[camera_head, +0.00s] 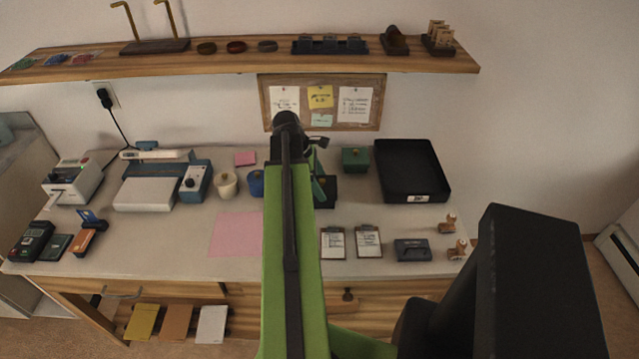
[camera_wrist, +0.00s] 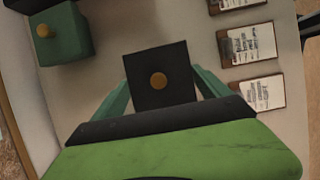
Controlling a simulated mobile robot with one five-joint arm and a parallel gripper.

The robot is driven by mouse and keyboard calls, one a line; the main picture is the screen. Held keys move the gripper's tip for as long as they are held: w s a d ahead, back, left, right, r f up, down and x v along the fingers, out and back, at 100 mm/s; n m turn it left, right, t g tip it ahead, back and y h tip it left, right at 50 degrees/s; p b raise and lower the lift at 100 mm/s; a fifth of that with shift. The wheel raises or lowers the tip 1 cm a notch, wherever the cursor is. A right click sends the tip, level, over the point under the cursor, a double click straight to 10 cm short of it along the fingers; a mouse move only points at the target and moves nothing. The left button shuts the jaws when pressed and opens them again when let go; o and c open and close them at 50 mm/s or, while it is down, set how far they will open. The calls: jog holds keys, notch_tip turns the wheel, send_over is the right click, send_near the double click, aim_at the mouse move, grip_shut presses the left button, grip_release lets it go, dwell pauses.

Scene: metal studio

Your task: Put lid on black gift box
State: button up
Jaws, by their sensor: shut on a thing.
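I cannot tell whether the lid touches the box body or how much gap there is.
A green box with a gold knob (camera_head: 355,159) stands behind, left of the black tray (camera_head: 412,172). A blue container (camera_head: 256,184) and a cream one (camera_head: 227,185) are left of my arm. Clipboards (camera_head: 368,241) lie in front. A pink sheet (camera_head: 236,235) lies front left.

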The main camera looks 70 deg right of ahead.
jog(key=shift+f+b, duration=0.95)
jog(key=shift+f, duration=0.05)
dwell(0.5)
jog(key=o, duration=1.1)
jog(key=shift+o, duration=0.2)
jog(key=shift+r, duration=0.1)
jog(key=p+v, duration=1.6)
jog(key=v, duration=0.1)
jog(key=shift+r, duration=0.2)
jog(key=shift+w, duration=0.15)
